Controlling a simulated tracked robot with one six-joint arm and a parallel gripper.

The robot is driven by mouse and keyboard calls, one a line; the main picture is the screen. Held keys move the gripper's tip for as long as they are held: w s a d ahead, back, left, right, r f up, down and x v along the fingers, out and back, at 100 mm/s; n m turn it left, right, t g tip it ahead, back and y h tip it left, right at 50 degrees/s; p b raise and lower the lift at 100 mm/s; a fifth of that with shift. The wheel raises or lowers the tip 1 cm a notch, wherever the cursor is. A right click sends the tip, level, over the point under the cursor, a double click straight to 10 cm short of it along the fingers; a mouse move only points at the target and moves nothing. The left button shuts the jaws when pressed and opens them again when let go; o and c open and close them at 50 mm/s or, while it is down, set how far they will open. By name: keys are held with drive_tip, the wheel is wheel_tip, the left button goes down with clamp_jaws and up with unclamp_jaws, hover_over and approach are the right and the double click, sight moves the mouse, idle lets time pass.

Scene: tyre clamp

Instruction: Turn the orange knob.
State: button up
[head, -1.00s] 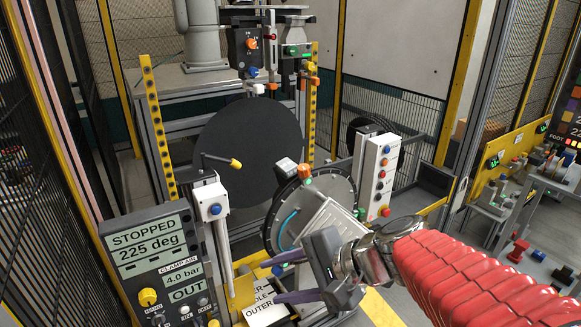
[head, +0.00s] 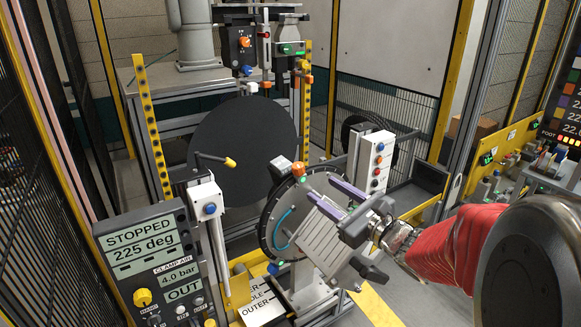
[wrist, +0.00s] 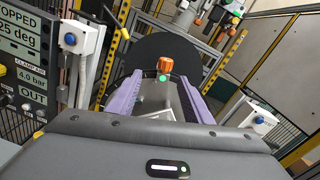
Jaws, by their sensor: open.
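An orange knob (head: 298,169) with a small green light just below it sits at the upper edge of the round clamp disc (head: 268,238). In the wrist view the orange knob (wrist: 166,64) shows centrally, beyond and between my two purple fingertips. My gripper (head: 319,188) is open, its fingers pointing left toward the knob in the head view. A gap shows between the fingertips and the knob, and nothing is held. In the wrist view my gripper (wrist: 160,82) has a finger on each side of the pale ribbed plate. The disc's lower right is partly hidden.
A white button box (head: 378,160) stands right of the disc. A lever with a yellow tip (head: 230,162) and a post with a blue button (head: 210,208) stand left. The display (head: 145,250) reads STOPPED, 225 deg, 4.0 bar, OUT. A large black disc (head: 245,150) is behind.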

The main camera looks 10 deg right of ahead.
sight(302, 171)
drive_tip(key=shift+w+d+m, duration=0.2)
drive_tip(key=shift+d+m, duration=0.1)
drive_tip(key=shift+d, duration=0.2)
drive_tip(key=shift+a, duration=0.1)
drive_tip(key=x, duration=1.3)
drive_tip(key=shift+w, duration=0.4)
drive_tip(key=c, duration=1.1)
drive_tip(key=shift+o, duration=0.2)
drive_tip(key=shift+a, duration=0.2)
drive_tip(key=shift+d, duration=0.25)
